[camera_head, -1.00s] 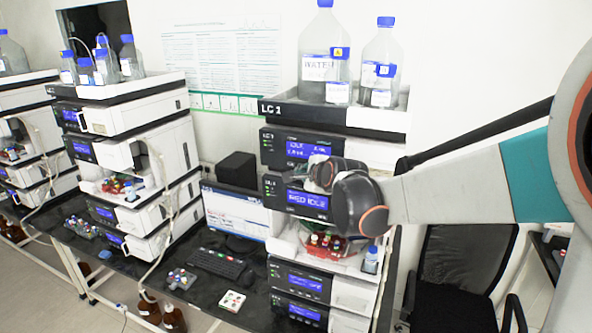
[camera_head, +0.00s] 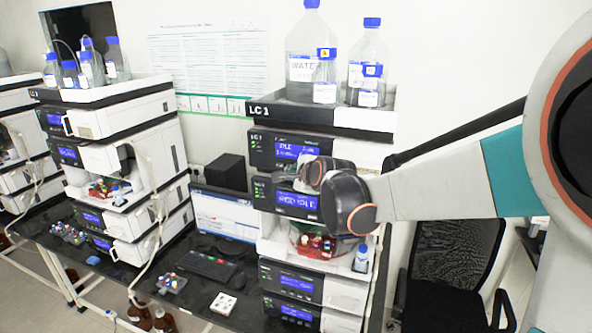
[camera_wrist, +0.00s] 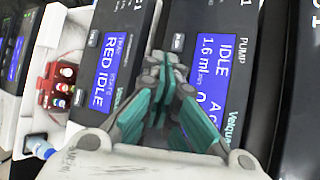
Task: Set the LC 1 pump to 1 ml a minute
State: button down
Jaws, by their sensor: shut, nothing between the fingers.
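The LC 1 stack stands in the middle of the head view. Its pump (camera_head: 270,149) is the upper dark-fronted module, with a lit blue display (camera_head: 297,150). In the wrist view the pump display (camera_wrist: 213,62) is turned sideways and reads IDLE and 1.6 ml/min; its lower part is hidden behind my fingers. A small light button (camera_wrist: 178,41) sits beside that display. My gripper (camera_wrist: 164,72) is shut and empty, its teal fingers together in front of the pump's front. I cannot tell whether the tips touch it. In the head view my gripper (camera_head: 312,172) partly covers the stack.
The module below the pump has a display (camera_wrist: 108,72) reading RED IDLE. A tray of coloured vials (camera_head: 315,245) sits lower in the stack. Bottles (camera_head: 312,55) stand on top. A monitor (camera_head: 222,213) and keyboard (camera_head: 207,265) are to the left, a chair (camera_head: 450,260) to the right.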

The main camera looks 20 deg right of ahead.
jog(key=shift+w+d, duration=0.1)
dwell(0.5)
jog(key=shift+w+d, duration=0.2)
jog(key=shift+w, duration=0.05)
jog(key=shift+w+d+b, duration=0.2)
jog(key=shift+w+b, duration=0.1)
dwell(0.9)
jog(key=shift+s+a, duration=0.45)
jog(key=shift+s, duration=0.2)
jog(key=shift+s+a, duration=0.75)
jog(key=shift+s, duration=0.35)
jog(key=shift+s+a, duration=0.75)
jog(key=shift+s, duration=0.35)
jog(key=shift+a, duration=0.1)
dwell(0.6)
